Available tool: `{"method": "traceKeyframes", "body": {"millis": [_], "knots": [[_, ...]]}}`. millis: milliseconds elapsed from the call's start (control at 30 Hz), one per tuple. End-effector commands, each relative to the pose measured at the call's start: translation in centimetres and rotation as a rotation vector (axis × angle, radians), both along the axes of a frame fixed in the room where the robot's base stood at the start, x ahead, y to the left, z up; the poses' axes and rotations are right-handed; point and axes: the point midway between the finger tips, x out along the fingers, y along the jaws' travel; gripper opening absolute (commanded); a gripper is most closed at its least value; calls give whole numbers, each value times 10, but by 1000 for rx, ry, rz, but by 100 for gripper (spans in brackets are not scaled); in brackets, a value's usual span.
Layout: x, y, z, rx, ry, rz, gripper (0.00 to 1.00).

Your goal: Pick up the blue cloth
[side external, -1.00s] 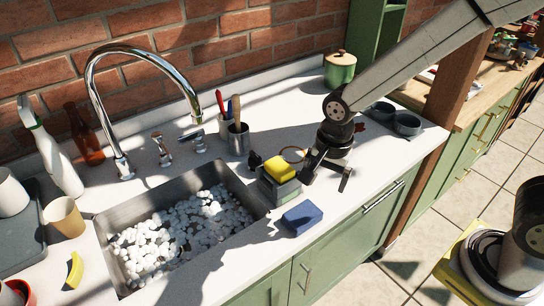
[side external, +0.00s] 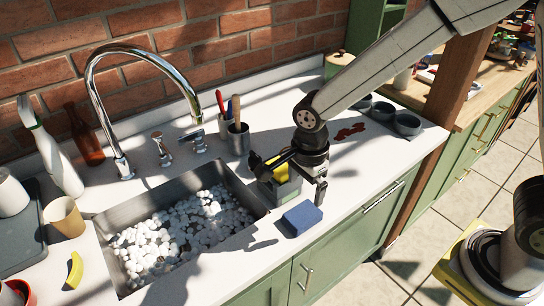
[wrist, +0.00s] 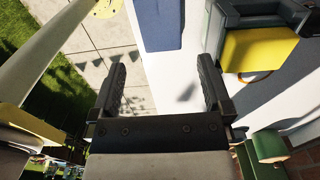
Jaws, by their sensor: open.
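The blue cloth (side external: 302,217) looks like a folded block on the white counter near its front edge, right of the sink. It also shows at the top of the wrist view (wrist: 162,22), beyond the fingertips. My gripper (side external: 293,178) is above the counter, behind the cloth, apart from it. Its jaws are open and empty, as the wrist view shows (wrist: 161,70). One finger overlaps the yellow sponge in the side view; I cannot tell whether they touch.
The yellow sponge (wrist: 258,52) sits in a grey holder (wrist: 238,14) close behind the cloth. The sink (side external: 123,220) with white pebble-like pieces lies left. A utensil cup (side external: 238,140) stands behind. Grey bowls (side external: 407,124) are at the right. Counter right of the cloth is clear.

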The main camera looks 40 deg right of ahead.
Motion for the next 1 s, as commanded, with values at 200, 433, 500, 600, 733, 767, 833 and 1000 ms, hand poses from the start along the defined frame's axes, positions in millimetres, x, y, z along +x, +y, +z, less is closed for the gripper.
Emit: {"method": "traceKeyframes", "body": {"millis": [200,433,500,600,733,767,833,1000], "knots": [[0,0,-9,0,0,1,100],[0,0,-22,0,0,1,100],[0,0,-26,0,1,1,100],[0,0,-31,1,0,1,100],[0,0,-39,0,1,1,100],[0,0,-40,0,0,1,100],[0,0,-44,1,-1,1,100],[0,0,-54,1,-1,1,100]]}}
